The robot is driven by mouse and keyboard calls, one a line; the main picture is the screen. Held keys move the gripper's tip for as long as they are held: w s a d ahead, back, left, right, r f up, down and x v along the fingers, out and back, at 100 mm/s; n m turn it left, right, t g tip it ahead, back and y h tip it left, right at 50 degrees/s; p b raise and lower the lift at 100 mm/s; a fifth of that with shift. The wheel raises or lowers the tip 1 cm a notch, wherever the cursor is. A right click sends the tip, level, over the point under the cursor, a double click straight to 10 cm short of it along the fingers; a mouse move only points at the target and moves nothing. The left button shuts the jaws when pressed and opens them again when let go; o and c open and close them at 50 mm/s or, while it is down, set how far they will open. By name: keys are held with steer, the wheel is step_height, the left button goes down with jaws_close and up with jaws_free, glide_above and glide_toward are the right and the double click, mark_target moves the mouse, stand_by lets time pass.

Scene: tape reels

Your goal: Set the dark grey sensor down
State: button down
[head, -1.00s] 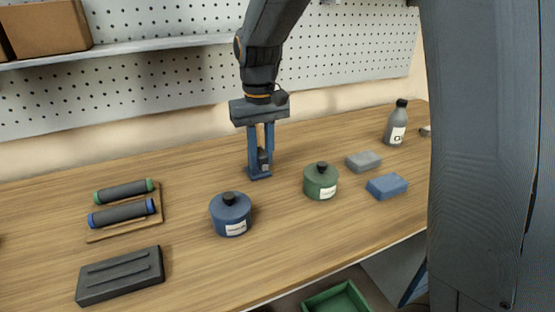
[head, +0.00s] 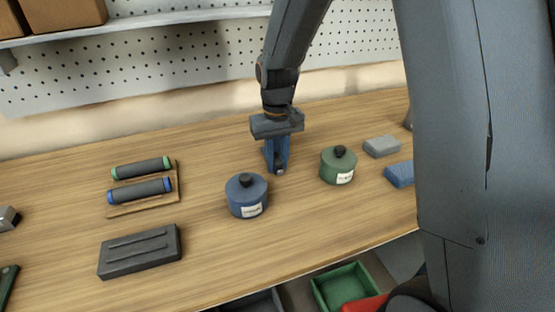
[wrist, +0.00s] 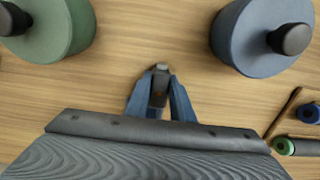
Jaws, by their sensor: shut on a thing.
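The dark grey sensor (wrist: 159,88) is a small dark block between the blue fingers of my gripper (wrist: 158,80) in the wrist view. In the head view my gripper (head: 278,167) points down, shut on the sensor, between the blue jar (head: 246,198) and the green jar (head: 338,167). Only a small part of the sensor (head: 281,170) shows there, at the fingertips. The fingertips are close to the wooden table (head: 215,260). I cannot tell whether the sensor touches it. Both jars stand upright, apart from my gripper.
A wooden rack (head: 177,193) with two dark rollers and a dark slotted block (head: 140,251) are on the left. A grey block (head: 382,146) and a blue block (head: 399,174) lie at right. A small grey box (head: 8,218) is at the left edge. Bare table lies in front.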

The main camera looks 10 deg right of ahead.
mark_target(277, 159)
steer(key=shift+f, duration=0.2)
steer(key=c, duration=1.5)
jaws_free()
steer(key=shift+c, duration=0.2)
step_height(277, 159, up, 12)
steer(key=b, duration=0.2)
steer(key=s+d+f, duration=0.3)
steer(key=s, duration=0.2)
steer(key=s+d+f+m, duration=0.1)
steer(key=s+d+f, duration=0.2)
steer(key=s, duration=0.3)
steer(key=s+d+f+m, duration=0.1)
steer(key=s+d+f, duration=0.2)
steer(key=s+f, duration=0.1)
steer(key=shift+s+d+f+t, duration=0.1)
steer(key=shift+s+d+t, duration=0.2)
steer(key=shift+s, duration=0.55)
steer(key=shift+s+d+f, duration=0.1)
steer(key=shift+s+f, duration=0.05)
steer(key=shift+s, duration=0.1)
steer(key=shift+c, duration=1.1)
steer(key=shift+s, duration=0.2)
